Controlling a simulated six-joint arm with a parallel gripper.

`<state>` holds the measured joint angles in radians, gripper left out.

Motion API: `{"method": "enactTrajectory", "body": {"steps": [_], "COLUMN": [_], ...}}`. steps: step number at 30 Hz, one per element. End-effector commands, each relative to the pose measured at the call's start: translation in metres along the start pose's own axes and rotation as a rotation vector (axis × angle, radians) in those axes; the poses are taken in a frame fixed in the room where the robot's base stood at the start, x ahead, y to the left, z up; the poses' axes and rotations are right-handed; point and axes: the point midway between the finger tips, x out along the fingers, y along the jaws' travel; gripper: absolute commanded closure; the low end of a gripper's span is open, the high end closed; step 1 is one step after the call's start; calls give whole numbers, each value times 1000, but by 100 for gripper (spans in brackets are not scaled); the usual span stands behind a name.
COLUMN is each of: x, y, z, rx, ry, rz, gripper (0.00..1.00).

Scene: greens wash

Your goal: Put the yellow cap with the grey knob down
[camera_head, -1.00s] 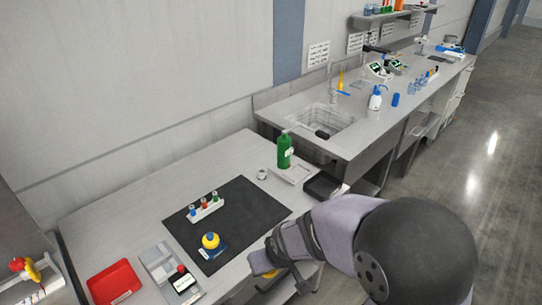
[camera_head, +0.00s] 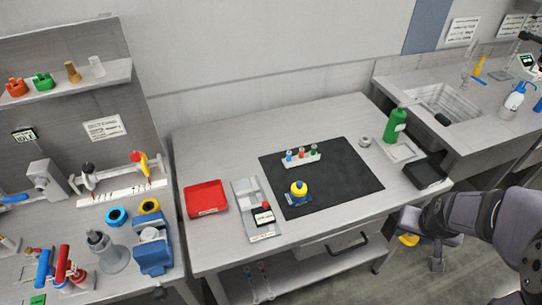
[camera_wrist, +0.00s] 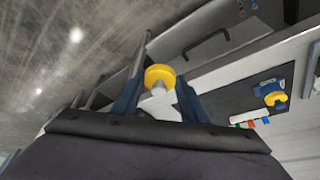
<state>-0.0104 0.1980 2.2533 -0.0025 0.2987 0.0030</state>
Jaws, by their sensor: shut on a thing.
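My gripper (camera_head: 421,242) is at the lower right of the head view, beyond the front right of the bench. It is shut on the yellow cap (camera_head: 409,240), which is held in the air in front of the bench. In the wrist view the yellow cap (camera_wrist: 159,74) sits between the two fingers, with its grey knob (camera_wrist: 158,89) turned toward the camera. A second yellow, rounded top (camera_head: 299,187) on a blue base stands on the black mat (camera_head: 350,185); it also shows in the wrist view (camera_wrist: 275,97).
The bench (camera_head: 225,155) carries a red tray (camera_head: 206,199), a grey holder (camera_head: 252,205), a rack of small vials (camera_head: 301,158), a green bottle (camera_head: 395,125) and a black tray (camera_head: 426,173). The mat's right half is clear. A drawer handle (camera_head: 349,242) projects at the bench front.

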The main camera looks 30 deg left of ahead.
Motion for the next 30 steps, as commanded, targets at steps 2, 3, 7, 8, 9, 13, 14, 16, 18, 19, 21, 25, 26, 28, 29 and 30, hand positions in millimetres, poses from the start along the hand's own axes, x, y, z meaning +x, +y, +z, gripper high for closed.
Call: {"method": "enactTrajectory", "body": {"steps": [2,3,7,8,9,13,14,16,18,19,21,25,26,28,29,30], "x": [2,4,10,12,14,21,23,26,29,30,31,33,32,32,32,31], "y": [-8,-13,-39,-47,-58,-103,-114,-142,-170,-182,-212,-268,-281,-311,-324,-341], "z": [-9,-14,-36,-43,-51,-78,-84,-94,-104,-107,-113,-118,-117,-116,-114,-112], "rx": [-17,-28,-77,-91,-111,-185,-202,-243,-282,-300,-339,-413,-430,-469,-487,-509], "ry": [2,1,1,2,1,1,1,0,0,0,0,-1,0,-1,0,0], "rz": [-7,-12,-33,-39,-47,-78,-85,-101,-118,-125,-141,-172,-179,-195,-202,-211], "gripper": [87,87,87,87,87,87,87,87,87,87,87,87,87,87,87,87]}}
